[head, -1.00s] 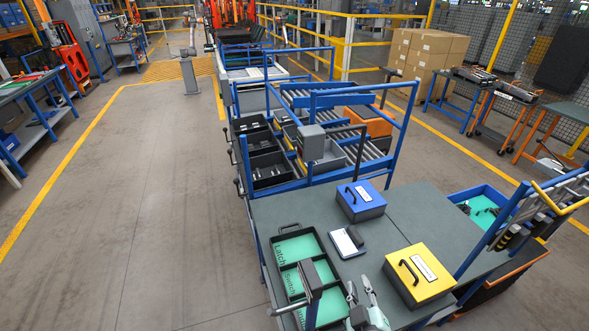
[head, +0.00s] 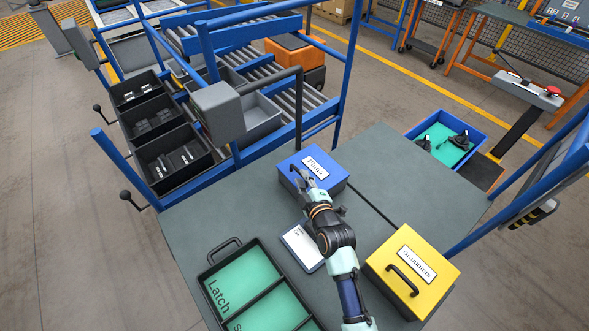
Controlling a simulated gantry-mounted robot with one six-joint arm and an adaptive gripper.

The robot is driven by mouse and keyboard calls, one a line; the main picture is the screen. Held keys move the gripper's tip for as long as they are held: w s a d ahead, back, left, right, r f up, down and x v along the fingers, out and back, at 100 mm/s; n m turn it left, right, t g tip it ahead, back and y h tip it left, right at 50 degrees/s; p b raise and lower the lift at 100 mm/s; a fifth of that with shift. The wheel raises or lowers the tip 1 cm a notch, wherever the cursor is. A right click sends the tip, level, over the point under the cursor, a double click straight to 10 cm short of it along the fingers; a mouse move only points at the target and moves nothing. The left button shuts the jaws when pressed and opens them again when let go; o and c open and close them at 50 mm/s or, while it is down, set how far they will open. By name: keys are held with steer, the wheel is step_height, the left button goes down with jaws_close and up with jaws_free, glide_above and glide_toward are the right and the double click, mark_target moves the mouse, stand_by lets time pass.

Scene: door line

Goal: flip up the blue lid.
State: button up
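A blue box with a blue lid (head: 326,155) stands on the grey-green worktable (head: 236,203) in the head view. Its lid is down and bears a white label reading "Plugs" (head: 314,168). A dark handle is partly visible at the lid's left side. My gripper (head: 306,184) is at the near left edge of the box, by the handle, and hides part of it. I cannot tell whether the fingers touch the handle or whether they are open or shut.
A yellow box labelled "Grommets" (head: 427,273) stands right of my arm. A white card (head: 298,247) lies left of my arm. A black tray with green inserts (head: 241,282) is at the front left. A grey box on a post (head: 218,113) rises behind the table.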

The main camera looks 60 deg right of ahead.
mark_target(298, 170)
steer(key=x, duration=0.5)
steer(key=shift+a+b, duration=0.1)
steer(key=shift+b, duration=0.25)
steer(key=shift+c, duration=0.4)
jaws_close()
